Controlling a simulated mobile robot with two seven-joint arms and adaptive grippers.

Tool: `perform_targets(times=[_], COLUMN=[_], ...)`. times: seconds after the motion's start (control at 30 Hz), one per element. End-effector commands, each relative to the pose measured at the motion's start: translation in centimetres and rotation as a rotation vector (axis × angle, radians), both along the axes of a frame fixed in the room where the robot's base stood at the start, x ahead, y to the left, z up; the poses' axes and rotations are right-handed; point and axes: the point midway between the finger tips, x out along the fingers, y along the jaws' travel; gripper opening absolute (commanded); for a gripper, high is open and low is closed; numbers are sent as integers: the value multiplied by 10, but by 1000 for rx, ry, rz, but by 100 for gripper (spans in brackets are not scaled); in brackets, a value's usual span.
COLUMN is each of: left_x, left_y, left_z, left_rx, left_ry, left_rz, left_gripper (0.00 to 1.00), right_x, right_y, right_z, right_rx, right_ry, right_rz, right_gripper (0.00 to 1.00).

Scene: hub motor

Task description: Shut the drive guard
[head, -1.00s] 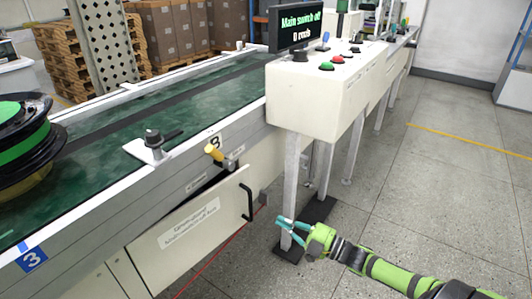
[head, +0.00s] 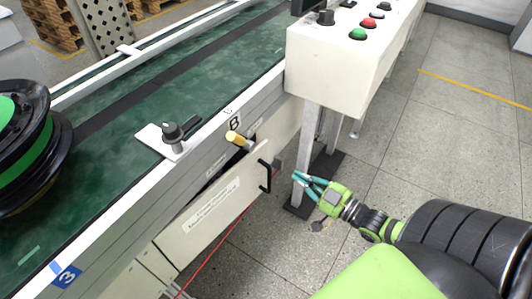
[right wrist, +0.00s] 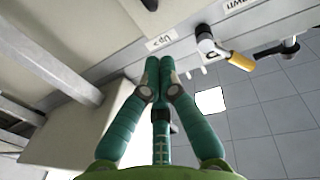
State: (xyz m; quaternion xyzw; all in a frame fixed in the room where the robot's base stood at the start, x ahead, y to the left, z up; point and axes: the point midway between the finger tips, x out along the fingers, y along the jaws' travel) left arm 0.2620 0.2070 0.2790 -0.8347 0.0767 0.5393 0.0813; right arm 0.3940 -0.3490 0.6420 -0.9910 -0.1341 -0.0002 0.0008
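The drive guard (head: 215,205) is a pale, labelled panel on the conveyor's side, with a black handle (head: 265,175) at its right end. It stands ajar, with a dark gap along its top edge. My right gripper (head: 296,177) is right of the handle, apart from it in the head view, in front of a machine leg. In the right wrist view its teal fingers (right wrist: 158,68) meet at the tips, with nothing visible between them. My left gripper is not in view.
A yellow-handled lever (head: 238,139) sits above the guard; it also shows in the right wrist view (right wrist: 240,61). A white control box (head: 345,65) on legs stands at the right. A red cable (head: 215,250) runs along the floor. Open floor (head: 450,150) lies right.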

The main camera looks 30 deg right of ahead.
Motion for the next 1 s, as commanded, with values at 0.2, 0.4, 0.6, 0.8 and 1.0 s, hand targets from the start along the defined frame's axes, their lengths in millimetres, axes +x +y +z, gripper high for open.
perform_targets(times=[0.2,0.4,0.6,0.8,1.0], left_x=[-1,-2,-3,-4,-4], left_y=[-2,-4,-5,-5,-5], left_z=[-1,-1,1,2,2], left_rx=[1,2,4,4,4], left_ry=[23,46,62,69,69], left_rz=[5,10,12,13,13], left_gripper=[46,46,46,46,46], right_x=[47,83,105,111,111], right_y=[13,23,29,31,31], right_z=[0,0,0,0,0], right_rx=[1,0,-1,-2,-2], right_ry=[-7,-5,-3,-1,-1], right_rz=[0,0,0,0,0], right_gripper=[0,0,0,0,0])
